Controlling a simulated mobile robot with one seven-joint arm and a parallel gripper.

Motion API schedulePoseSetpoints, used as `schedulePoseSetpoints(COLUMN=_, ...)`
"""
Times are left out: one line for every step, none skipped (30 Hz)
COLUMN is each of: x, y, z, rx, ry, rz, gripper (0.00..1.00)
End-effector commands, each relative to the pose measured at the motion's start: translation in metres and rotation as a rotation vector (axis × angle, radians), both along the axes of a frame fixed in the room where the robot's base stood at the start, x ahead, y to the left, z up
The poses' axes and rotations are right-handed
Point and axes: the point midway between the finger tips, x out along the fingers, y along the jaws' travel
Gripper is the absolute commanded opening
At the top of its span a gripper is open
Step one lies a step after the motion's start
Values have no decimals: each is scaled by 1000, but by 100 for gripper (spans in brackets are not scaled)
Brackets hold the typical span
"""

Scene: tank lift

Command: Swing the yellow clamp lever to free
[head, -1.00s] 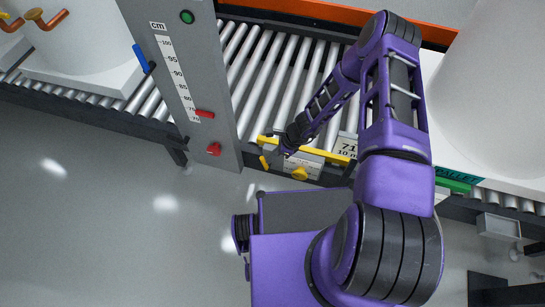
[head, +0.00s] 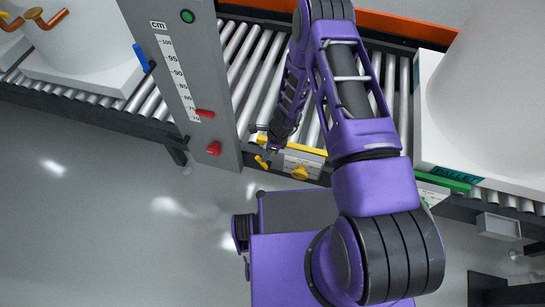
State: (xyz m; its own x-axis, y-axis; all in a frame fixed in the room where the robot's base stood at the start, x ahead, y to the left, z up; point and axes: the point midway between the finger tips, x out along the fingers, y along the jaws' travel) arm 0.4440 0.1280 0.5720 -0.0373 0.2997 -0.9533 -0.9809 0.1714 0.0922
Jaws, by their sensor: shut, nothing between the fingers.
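A yellow lever-like piece (head: 262,161) hangs at the left end of a yellow bar (head: 312,150) on the conveyor's front edge. I cannot tell for sure which yellow part is the clamp lever. My gripper (head: 268,148) is shut and empty, close above the yellow piece. Whether it touches it cannot be told. A yellow knob (head: 300,173) sits on a pale labelled plate just right of it. My arm hides part of the bar's right side.
A grey post (head: 205,95) with a cm scale, a green button (head: 187,17) and red markers stands left of my gripper. A white pallet (head: 428,130) bears a large white tank (head: 490,110) at right. Another tank (head: 80,40) stands at left. Grey floor in front is open.

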Motion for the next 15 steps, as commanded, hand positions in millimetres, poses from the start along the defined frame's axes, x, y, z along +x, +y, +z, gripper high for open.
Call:
schedulePoseSetpoints(x=1, y=0, z=-2, rx=1, ry=1, rz=-3, gripper=0)
schedulePoseSetpoints(x=1, y=1, z=-2, rx=1, ry=0, rz=-2, gripper=0)
schedulePoseSetpoints(x=2, y=3, z=-2, rx=1, ry=0, rz=-1, gripper=0)
schedulePoseSetpoints(x=2, y=5, z=-3, rx=2, ry=0, rz=-1, gripper=0)
schedulePoseSetpoints(x=3, y=7, z=-4, rx=2, ry=0, rz=-1, gripper=0)
schedulePoseSetpoints(x=4, y=10, z=-5, rx=2, ry=-1, rz=1, gripper=0)
schedulePoseSetpoints(x=4, y=12, z=-6, rx=2, ry=-1, rz=1, gripper=0)
schedulePoseSetpoints(x=5, y=14, z=-7, rx=1, ry=-1, rz=1, gripper=0)
schedulePoseSetpoints(x=7, y=17, z=-8, rx=1, ry=-1, rz=1, gripper=0)
schedulePoseSetpoints(x=7, y=19, z=-8, rx=1, ry=-3, rz=1, gripper=0)
schedulePoseSetpoints(x=8, y=21, z=-9, rx=1, ry=-3, rz=1, gripper=0)
schedulePoseSetpoints(x=9, y=23, z=-10, rx=1, ry=-1, rz=0, gripper=0)
schedulePoseSetpoints(x=10, y=25, z=-11, rx=1, ry=-1, rz=0, gripper=0)
schedulePoseSetpoints(x=10, y=27, z=-12, rx=2, ry=-1, rz=0, gripper=0)
schedulePoseSetpoints(x=11, y=29, z=-13, rx=2, ry=0, rz=0, gripper=0)
